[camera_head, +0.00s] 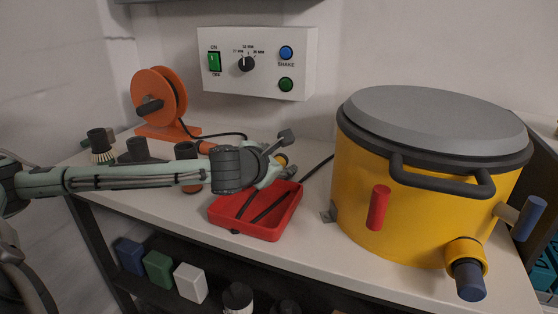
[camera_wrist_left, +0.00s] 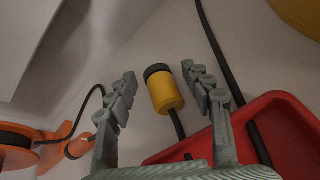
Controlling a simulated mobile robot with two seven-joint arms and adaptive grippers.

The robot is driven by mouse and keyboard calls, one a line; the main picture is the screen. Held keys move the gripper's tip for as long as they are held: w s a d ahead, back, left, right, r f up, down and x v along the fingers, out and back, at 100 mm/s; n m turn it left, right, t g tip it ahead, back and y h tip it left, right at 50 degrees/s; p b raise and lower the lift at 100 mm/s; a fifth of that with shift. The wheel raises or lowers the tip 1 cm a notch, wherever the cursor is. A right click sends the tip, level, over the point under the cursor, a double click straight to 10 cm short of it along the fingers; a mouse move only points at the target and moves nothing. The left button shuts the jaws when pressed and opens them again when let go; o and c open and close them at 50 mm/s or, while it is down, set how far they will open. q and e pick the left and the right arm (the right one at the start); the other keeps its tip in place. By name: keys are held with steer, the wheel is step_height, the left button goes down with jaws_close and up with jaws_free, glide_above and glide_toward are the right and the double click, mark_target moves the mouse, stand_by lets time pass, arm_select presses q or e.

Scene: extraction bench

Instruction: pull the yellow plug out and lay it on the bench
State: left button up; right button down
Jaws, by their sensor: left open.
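The yellow plug (camera_wrist_left: 165,92) has a black collar at its far end, and a black cable runs from its near end toward the red tray. In the head view the plug (camera_head: 281,160) is mostly hidden behind my left gripper (camera_head: 287,152). In the left wrist view my left gripper (camera_wrist_left: 159,75) is open, with one finger on each side of the plug. Gaps show between the plug and both fingers. I cannot tell whether the plug sits in a socket. My right gripper is not in view.
The red tray (camera_head: 288,225) stands just in front of the gripper with dark cables across it. The yellow vessel (camera_head: 350,180) is to the right. An orange reel (camera_head: 148,85) and several dark stands are at the left. Bare bench (camera_head: 300,260) lies in front of the tray.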

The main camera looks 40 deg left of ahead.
arm_select(q)
step_height(320, 180, up, 10)
stand_by(0.5)
stand_by(0.5)
